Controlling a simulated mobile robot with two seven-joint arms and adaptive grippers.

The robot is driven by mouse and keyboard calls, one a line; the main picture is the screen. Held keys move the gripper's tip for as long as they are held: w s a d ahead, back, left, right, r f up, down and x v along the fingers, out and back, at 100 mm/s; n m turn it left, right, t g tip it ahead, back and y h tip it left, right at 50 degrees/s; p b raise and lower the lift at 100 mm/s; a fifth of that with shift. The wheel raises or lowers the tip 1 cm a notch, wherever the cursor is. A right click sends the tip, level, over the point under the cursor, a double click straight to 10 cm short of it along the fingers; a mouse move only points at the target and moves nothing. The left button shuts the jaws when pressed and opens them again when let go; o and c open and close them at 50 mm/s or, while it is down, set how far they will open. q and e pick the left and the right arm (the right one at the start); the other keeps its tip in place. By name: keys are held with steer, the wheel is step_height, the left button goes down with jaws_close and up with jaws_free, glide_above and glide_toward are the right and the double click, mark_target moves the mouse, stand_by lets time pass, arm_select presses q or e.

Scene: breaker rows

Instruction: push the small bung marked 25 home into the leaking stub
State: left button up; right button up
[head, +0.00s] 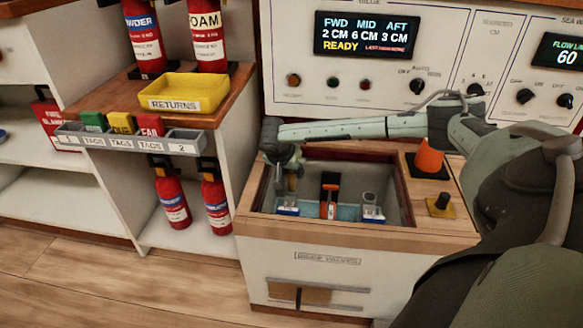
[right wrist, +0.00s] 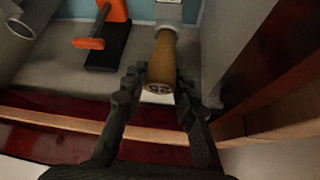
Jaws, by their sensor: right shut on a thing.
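My right gripper (head: 291,172) reaches down into the left side of the open bilge well (head: 358,236). In the right wrist view its fingers (right wrist: 157,92) are closed on a brown tapered bung (right wrist: 163,58). The bung's near end shows a pale mark that I cannot read clearly. My left gripper is not in view.
An orange-handled lever (head: 329,192) stands mid-well, beside the bung. A grey pipe end (head: 369,198) is at the well's right. An orange cone (head: 429,158) and a dark knob on a yellow base (head: 440,204) stand on the right ledge. A yellow returns tray (head: 184,93) is left.

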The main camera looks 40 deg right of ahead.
steer(key=shift+f+b, duration=0.4)
steer(key=shift+f, duration=0.3)
steer(key=o, duration=1)
steer(key=shift+o, duration=0.2)
steer(key=shift+a+r, duration=0.1)
steer(key=v, duration=1.1)
steer(key=shift+s+r, duration=0.2)
steer(key=shift+r, duration=0.1)
steer(key=shift+a, duration=0.1)
